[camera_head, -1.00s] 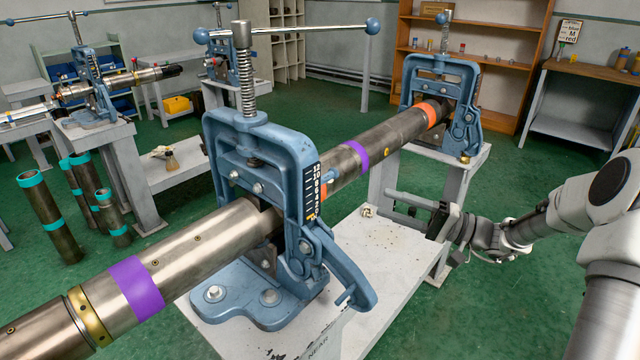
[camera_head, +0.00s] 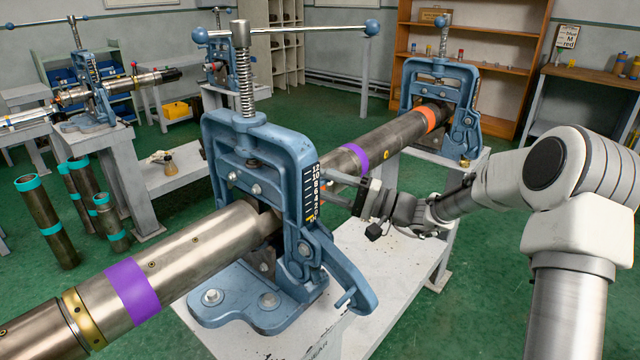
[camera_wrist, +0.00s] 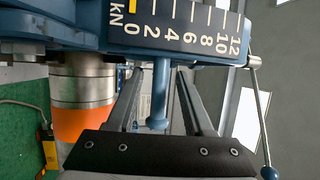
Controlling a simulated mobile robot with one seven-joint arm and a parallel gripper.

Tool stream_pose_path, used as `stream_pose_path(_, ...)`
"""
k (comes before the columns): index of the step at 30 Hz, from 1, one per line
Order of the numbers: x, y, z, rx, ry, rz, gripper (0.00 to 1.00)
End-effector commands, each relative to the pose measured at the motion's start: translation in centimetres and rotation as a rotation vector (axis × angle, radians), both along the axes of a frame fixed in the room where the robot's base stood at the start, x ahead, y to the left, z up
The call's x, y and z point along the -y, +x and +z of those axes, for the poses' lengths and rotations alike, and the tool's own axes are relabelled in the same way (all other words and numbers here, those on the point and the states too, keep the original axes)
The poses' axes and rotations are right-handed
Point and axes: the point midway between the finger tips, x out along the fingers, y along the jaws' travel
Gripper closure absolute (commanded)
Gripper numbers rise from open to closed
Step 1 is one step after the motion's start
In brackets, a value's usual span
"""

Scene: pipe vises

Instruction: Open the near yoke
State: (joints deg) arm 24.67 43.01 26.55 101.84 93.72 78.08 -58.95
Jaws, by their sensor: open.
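The near vise's blue yoke (camera_head: 305,205) stands upright over a thick metal pipe (camera_head: 205,245) with a purple band. A black kN scale plate (camera_head: 311,192) is on its right side, with a yellow mark near 0; the plate also shows in the wrist view (camera_wrist: 180,22). A blue pin with a rounded end (camera_wrist: 159,95) sticks out below the plate in the wrist view. My gripper (camera_head: 335,190) is beside the yoke's right side. In the wrist view its open fingers (camera_wrist: 157,80) lie on either side of the pin, with gaps. In the head view the gripper mostly hides the pin.
The pipe runs back to a far blue vise (camera_head: 440,100). A tall threaded screw with a long handle bar (camera_head: 305,29) tops the near vise. A blue lever (camera_head: 345,280) juts from its lower right. The white bench top (camera_head: 385,265) is clear right of the vise.

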Motion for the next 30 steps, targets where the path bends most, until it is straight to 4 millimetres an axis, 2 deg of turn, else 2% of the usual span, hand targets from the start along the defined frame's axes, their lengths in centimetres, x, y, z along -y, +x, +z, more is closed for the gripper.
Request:
stream_pose_path(6,0.01,0.02,0.02,0.0,0.0,0.0,0.5)
stream_pose_path(12,0.04,0.02,0.01,0.001,0.0,-0.001,0.86)
stream_pose_path(15,0.04,0.02,0.01,0.0,0.0,-0.001,1.0)
stream_pose_path(30,0.07,0.02,0.0,0.0,0.0,-0.001,1.0)
